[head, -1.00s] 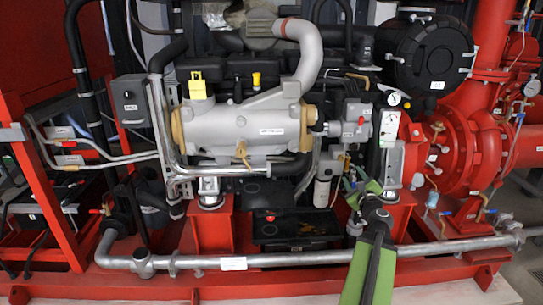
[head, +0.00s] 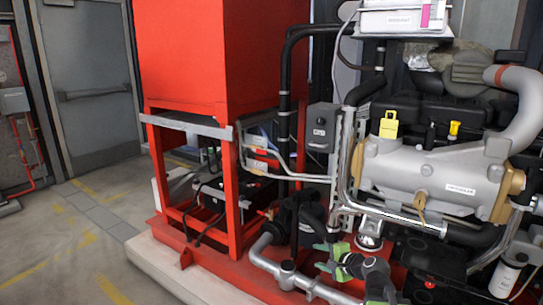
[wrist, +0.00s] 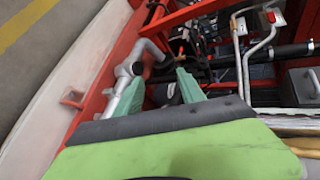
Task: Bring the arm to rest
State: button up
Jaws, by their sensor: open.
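My gripper (head: 333,257) is at the lower middle of the head view, at the end of my green and dark arm. It is in front of the red pump frame, near the silver pipe (head: 268,258) that runs along the frame's base. In the wrist view its two green fingers (wrist: 159,97) stand apart with nothing between their tips. The silver pipe with its elbow also shows in the wrist view (wrist: 150,52), beyond the left finger. I cannot tell how far the fingers are from the pipe.
The grey engine (head: 425,180) with yellow caps stands at the right. A red cabinet (head: 210,55) on a red open frame (head: 235,215) stands left of it. A grey control box (head: 322,127) sits between them. Open floor (head: 85,235) and a grey door (head: 85,80) are at the left.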

jog(key=s+a+f+n+g+h, duration=0.2)
jog(key=s+a+f+n+g, duration=0.4)
jog(key=s+a+f+n, duration=0.3)
jog(key=s+d+f+n+g+h, duration=0.4)
jog(key=s+d, duration=0.3)
jog(key=d, duration=0.1)
notch_tip(320, 180, up, 24)
jog(key=s+g+p, duration=0.1)
jog(key=p, duration=2.3)
jog(key=shift+s+r+n, duration=0.25)
jog(key=shift+n, duration=0.15)
